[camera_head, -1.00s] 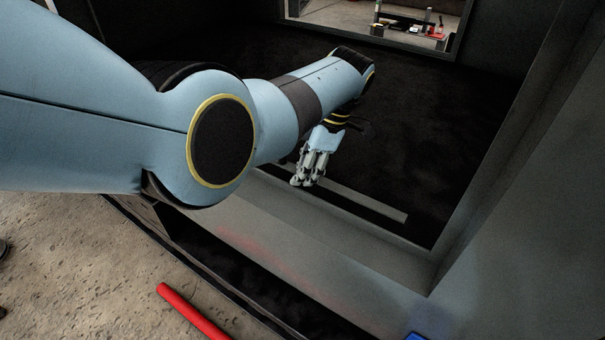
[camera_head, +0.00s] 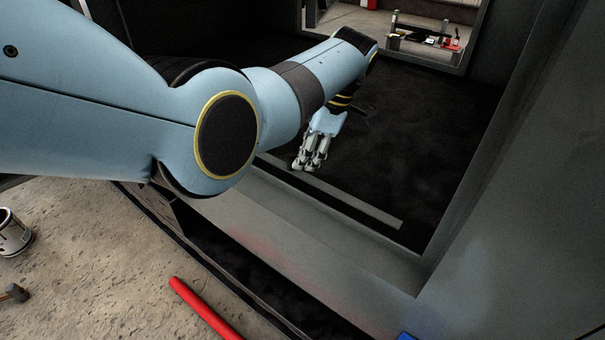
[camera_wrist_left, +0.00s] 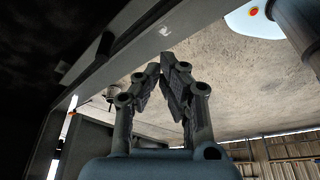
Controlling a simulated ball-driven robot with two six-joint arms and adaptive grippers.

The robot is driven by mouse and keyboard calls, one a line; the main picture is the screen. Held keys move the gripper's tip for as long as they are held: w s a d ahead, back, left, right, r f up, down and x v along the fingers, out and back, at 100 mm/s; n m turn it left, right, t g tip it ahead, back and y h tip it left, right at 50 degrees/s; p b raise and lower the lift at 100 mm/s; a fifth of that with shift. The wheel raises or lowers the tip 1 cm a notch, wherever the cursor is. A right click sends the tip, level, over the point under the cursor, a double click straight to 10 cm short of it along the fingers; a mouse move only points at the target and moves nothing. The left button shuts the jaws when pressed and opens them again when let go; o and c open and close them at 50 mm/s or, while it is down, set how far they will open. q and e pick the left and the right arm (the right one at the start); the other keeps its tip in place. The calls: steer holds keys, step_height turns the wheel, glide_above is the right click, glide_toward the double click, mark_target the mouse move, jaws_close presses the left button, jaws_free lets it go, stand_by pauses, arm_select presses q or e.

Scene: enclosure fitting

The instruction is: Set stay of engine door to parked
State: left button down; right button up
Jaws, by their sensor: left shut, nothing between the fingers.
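My left gripper (camera_head: 304,164) is shut and empty. It hangs fingers down inside the dark opening of the enclosure, in front of a long flat grey strip (camera_head: 355,207) in the head view. In the left wrist view the closed fingers (camera_wrist_left: 166,70) have nothing between them. Whether the grey strip is the stay of the engine door, I cannot tell. I cannot pick out the door itself for certain. A dark elongated fitting (camera_wrist_left: 104,46) shows beside the grey frame in the left wrist view. My right gripper is not in view.
The grey sill (camera_head: 300,235) runs along the front of the opening, and a tall grey panel (camera_head: 520,220) bounds it on the right. A red bar (camera_head: 204,308) lies at the bottom, above the concrete ground (camera_head: 90,270). A workbench (camera_head: 425,38) stands beyond the rear window.

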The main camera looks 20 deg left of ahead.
arm_select(q)
steer(key=shift+w+r, duration=0.2)
steer(key=shift+r, duration=0.4)
steer(key=shift+w+r, duration=0.2)
steer(key=shift+r, duration=0.35)
steer(key=s+a+f+m+g, duration=0.1)
steer(key=s+a+f+g, duration=0.15)
steer(key=s+f, duration=1)
steer(key=s+a+f+m+g, duration=0.1)
steer(key=s+a+f+g, duration=0.15)
steer(key=s+f, duration=1)
steer(key=s+a+f+m+t+h, duration=0.15)
steer(key=s+f+m, duration=0.35)
steer(key=s, duration=0.6)
steer(key=s+a+f+m+t, duration=0.15)
steer(key=s+f+m, duration=0.3)
steer(key=s, duration=0.75)
steer(key=s+a+f+m, duration=0.2)
steer(key=s+f+m, duration=0.25)
steer(key=s, duration=0.65)
steer(key=w+m+t, duration=0.5)
steer(key=w+m, duration=0.1)
steer(key=m, duration=0.3)
steer(key=shift+f+h, duration=0.4)
steer(key=shift+h, duration=0.05)
